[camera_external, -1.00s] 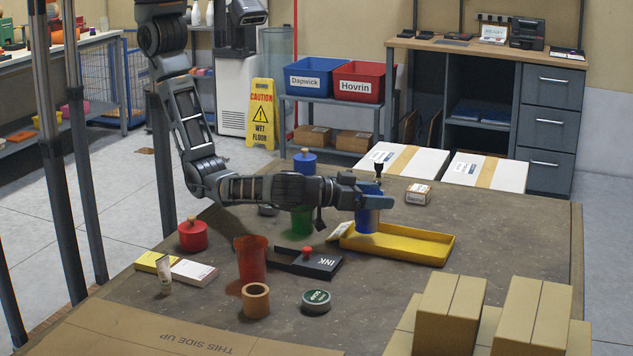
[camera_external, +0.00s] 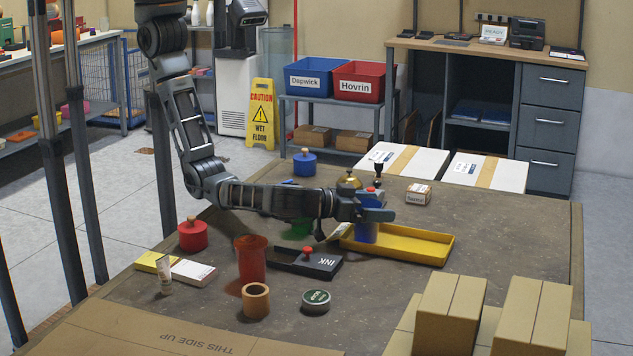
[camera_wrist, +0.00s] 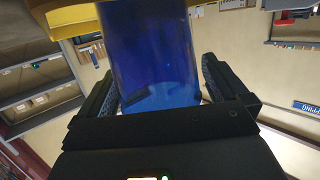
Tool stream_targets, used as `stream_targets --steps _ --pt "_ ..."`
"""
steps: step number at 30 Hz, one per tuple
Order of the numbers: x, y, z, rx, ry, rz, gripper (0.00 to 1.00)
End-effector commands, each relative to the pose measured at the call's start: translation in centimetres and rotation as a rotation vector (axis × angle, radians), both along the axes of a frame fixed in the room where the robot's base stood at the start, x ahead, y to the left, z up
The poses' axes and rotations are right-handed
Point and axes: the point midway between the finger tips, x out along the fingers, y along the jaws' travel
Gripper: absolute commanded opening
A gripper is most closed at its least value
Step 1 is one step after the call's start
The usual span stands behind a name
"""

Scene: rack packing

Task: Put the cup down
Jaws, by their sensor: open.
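The blue cup (camera_external: 366,233) stands upright in the external view, at the left end of the yellow tray (camera_external: 425,255). It looks to be on or in the tray, but its base is partly hidden. My gripper (camera_external: 377,213) is around the upper part of the cup, with its jaws open. In the wrist view the blue cup (camera_wrist: 150,50) lies between the two fingers of my gripper (camera_wrist: 160,88), with a gap showing at the right finger. A yellow edge (camera_wrist: 68,20) shows by the cup.
A black ink pad box (camera_external: 318,265), a red cup (camera_external: 251,262) and a green cup (camera_external: 300,230) stand left of the tray. A small white box (camera_external: 418,195) and a gold object (camera_external: 349,181) are behind. The tray's right part is empty.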

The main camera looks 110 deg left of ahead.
Motion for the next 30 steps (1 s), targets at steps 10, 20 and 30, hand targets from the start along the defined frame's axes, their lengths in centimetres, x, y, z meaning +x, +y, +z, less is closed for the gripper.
stream_targets --steps 10,20,30 --pt "-1.1 -1.1 0.5 0.000 0.000 -0.002 1.00" --pt "-6.2 -5.4 1.8 0.001 -0.001 -0.004 1.00" --pt "-8.9 -7.6 2.6 0.000 0.000 0.000 1.00"
